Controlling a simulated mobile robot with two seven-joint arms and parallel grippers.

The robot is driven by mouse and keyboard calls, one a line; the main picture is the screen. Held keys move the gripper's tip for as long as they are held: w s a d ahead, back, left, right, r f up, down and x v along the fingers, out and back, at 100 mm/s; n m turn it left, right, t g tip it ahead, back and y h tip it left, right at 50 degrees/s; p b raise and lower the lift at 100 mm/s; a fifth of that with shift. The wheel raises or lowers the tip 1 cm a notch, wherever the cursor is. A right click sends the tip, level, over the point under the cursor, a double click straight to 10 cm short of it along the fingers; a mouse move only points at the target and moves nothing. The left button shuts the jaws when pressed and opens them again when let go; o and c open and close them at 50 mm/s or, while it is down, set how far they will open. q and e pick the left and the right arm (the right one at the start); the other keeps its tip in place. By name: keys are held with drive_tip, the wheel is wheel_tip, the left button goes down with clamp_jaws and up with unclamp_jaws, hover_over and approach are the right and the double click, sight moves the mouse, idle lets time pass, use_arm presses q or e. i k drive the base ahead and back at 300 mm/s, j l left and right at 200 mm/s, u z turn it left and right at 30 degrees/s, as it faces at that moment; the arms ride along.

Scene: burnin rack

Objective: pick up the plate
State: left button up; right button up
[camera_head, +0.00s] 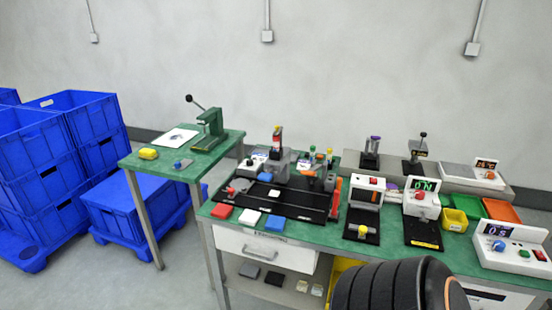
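Several flat pieces could be the plate, and I cannot tell which one is meant. A red square piece (222,211), a white one (249,216) and a blue one (275,223) lie in a row at the front left of the main bench. A grey flat piece (249,270) and a black one (273,279) lie on the shelf below. A white sheet-like piece (178,137) lies on the small side table. Neither gripper is in view. A black ribbed part of my arm shows at the bottom right and hides part of the bench front.
The green main bench (320,235) carries a black fixture (290,205), several small devices and a white box with a display (510,245). Yellow (454,220), green and orange bins stand at the right. The small table (215,150) holds a green press. Blue crates (90,115) stack at the left.

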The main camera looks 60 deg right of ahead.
sight(222, 212)
drive_tip(key=z, duration=1.75)
